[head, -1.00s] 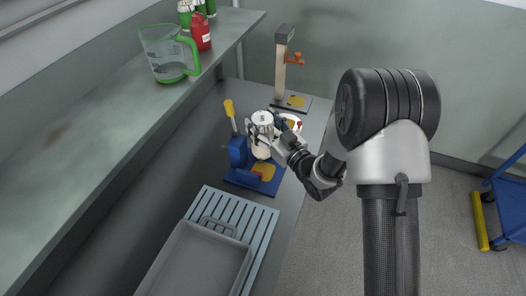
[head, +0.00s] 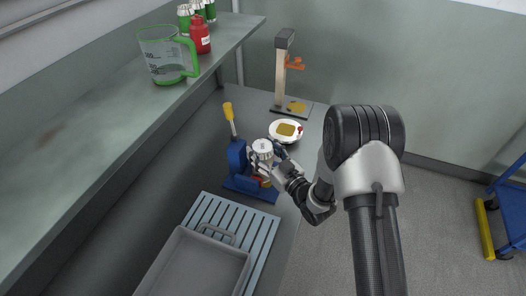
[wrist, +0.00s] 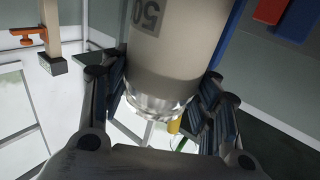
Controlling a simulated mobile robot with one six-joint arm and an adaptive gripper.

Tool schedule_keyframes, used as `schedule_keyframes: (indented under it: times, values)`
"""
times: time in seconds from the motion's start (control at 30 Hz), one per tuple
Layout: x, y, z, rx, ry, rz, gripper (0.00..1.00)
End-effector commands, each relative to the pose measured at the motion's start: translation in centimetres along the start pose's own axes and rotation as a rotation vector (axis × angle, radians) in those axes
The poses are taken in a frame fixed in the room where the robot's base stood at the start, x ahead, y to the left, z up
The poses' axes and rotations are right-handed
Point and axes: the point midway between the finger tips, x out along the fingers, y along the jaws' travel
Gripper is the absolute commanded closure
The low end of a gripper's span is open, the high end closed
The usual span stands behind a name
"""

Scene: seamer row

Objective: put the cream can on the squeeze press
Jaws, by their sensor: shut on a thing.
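The cream can (head: 262,147), pale with a grey top, is held upright in my gripper (head: 268,160). In the wrist view the can (wrist: 172,50) fills the space between the dark fingers (wrist: 165,100), which are shut on its sides; a "50" mark shows on it. The blue squeeze press (head: 237,156) with its yellow lever stands on the bench just left of the can. The pad on the base is mostly hidden by the can and gripper.
A wooden-post stand (head: 282,75) with an orange clamp is farther back. A slatted rack (head: 255,224) and grey tray (head: 196,265) are in front. A shelf with a green-handled jug (head: 168,58) overhangs the left.

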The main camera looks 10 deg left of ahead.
Motion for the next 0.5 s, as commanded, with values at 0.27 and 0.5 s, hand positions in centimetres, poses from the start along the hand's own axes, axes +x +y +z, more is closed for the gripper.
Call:
schedule_keyframes:
  times: [0.27,0.5]
  values:
    - [-0.01,-0.01,0.27,0.001,-0.001,0.000,0.36]
    - [-0.01,0.00,0.25,0.001,-0.001,0.000,0.24]
